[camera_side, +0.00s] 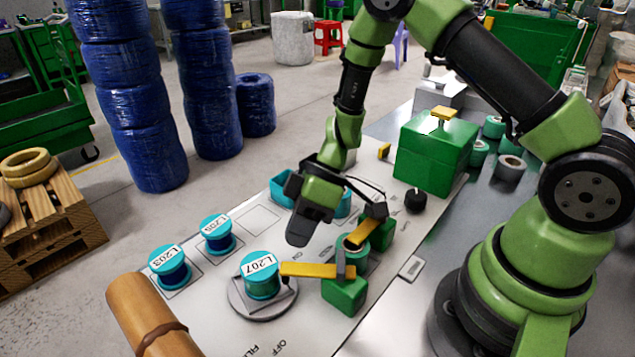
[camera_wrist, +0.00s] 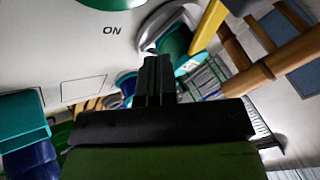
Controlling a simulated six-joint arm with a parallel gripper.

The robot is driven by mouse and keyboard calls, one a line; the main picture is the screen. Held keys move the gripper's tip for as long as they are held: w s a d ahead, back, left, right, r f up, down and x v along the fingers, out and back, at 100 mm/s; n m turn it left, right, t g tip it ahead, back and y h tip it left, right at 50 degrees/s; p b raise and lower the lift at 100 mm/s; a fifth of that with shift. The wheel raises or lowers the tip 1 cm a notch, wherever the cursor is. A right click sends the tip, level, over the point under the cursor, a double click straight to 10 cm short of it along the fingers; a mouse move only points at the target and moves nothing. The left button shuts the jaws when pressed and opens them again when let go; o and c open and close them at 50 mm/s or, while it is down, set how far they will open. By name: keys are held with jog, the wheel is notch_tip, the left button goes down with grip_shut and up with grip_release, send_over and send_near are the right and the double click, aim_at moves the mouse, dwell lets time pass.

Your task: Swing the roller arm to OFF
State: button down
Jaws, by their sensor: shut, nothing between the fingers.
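A yellow bar (camera_side: 318,270) runs from a green block (camera_side: 345,294) leftward to the spool marked L207 (camera_side: 262,278), its dark tip close to the spool. A second, shorter yellow piece (camera_side: 358,234) stands behind it by another green block. I cannot tell for sure which is the roller arm. The ON label (camera_side: 297,256) is behind the bar; the OFF label (camera_side: 280,347) is at the front. My gripper (camera_side: 298,238) is shut and empty, pointing down above the panel behind the bar. In the wrist view its fingers (camera_wrist: 154,58) are together, with a yellow bar (camera_wrist: 208,25) to their right.
Spools L203 (camera_side: 169,268) and L205 (camera_side: 217,235) stand on the panel's left. A brown roll (camera_side: 150,315) lies at the front left. A large green box (camera_side: 435,155) and a black knob (camera_side: 415,200) stand at the right. A marked square (camera_side: 250,218) is bare.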

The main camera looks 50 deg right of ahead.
jog(key=v, duration=1)
jog(key=s+r+m+t+h, duration=0.5)
jog(key=s+r+m, duration=0.7)
jog(key=r, duration=0.5)
jog(key=shift+s+a+r+t, duration=0.25)
jog(key=shift+s+t, duration=0.55)
jog(key=shift+s, duration=0.4)
jog(key=c, duration=1.5)
grip_release()
jog(key=shift+s+m, duration=0.15)
jog(key=shift+m, duration=0.15)
jog(key=shift+c, duration=0.2)
jog(key=o, duration=0.4)
jog(key=shift+f, duration=0.15)
jog(key=m+g+y, duration=0.1)
jog(key=m+g, duration=0.6)
jog(key=g, duration=0.3)
send_over(342, 255)
jog(key=w+d, duration=0.3)
notch_tip(342, 255, down, 15)
jog(key=x, duration=0.9)
jog(key=shift+s+f, duration=0.15)
